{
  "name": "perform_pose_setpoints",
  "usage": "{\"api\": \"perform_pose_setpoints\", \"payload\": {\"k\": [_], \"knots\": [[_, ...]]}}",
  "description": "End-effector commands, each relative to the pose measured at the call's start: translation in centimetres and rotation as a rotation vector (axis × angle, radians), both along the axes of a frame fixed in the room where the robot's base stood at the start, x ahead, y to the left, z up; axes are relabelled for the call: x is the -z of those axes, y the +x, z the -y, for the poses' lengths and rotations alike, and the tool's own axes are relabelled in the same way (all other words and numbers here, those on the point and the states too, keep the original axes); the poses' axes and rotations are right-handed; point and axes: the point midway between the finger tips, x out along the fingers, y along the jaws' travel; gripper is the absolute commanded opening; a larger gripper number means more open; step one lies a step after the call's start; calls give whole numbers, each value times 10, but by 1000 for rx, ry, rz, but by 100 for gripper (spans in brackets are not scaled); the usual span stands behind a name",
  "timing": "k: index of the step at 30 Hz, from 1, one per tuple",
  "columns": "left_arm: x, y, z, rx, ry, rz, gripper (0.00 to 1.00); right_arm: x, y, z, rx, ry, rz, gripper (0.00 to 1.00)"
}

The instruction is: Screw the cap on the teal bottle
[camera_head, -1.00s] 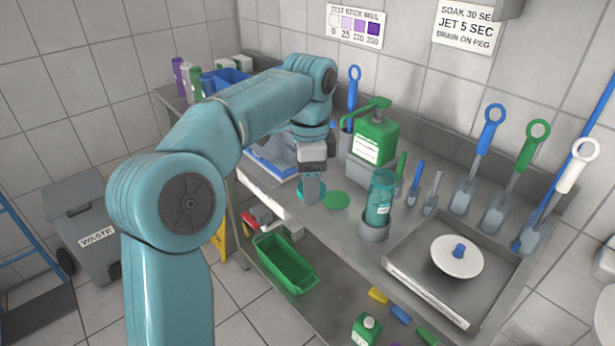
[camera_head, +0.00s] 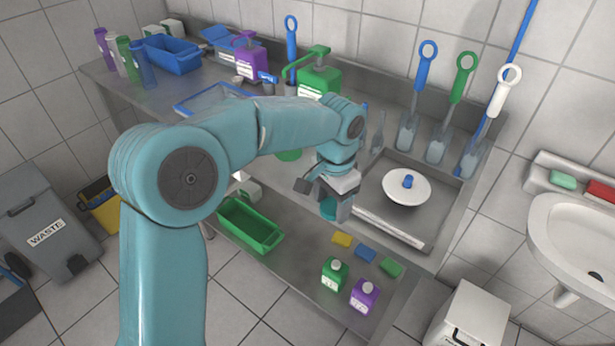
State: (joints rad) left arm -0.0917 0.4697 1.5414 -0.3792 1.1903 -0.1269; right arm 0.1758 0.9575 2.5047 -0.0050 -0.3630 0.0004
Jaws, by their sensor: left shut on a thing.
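My left gripper (camera_head: 336,206) points down near the front edge of the worktop, left of the sunken tray. It is shut on the teal cap (camera_head: 328,208), which shows at its fingertips. The teal bottle is hidden; my left arm and gripper cover the part of the worktop around it. I cannot tell the gap between cap and bottle. My right gripper is not in view.
A green disc (camera_head: 288,154) lies on the worktop behind my arm. A green pump bottle (camera_head: 320,80) stands at the back. Scrapers (camera_head: 410,130) stand along the wall. A green bin (camera_head: 250,226) sits on the lower shelf.

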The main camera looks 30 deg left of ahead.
Motion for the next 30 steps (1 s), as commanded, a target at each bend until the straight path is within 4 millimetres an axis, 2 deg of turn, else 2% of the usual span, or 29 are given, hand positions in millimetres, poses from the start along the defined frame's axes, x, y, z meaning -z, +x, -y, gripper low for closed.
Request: {"api": "perform_pose_setpoints", "payload": {"k": [3,9,18,22,30], "knots": [[15,1,15,-146,-1,-2,36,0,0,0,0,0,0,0],[26,4,24,-345,-2,-1,36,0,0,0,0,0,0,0],[27,4,24,-373,-2,1,36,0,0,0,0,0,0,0],[27,4,24,-373,-2,1,36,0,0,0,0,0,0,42],[27,4,23,-372,-2,1,36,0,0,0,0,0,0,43]]}}
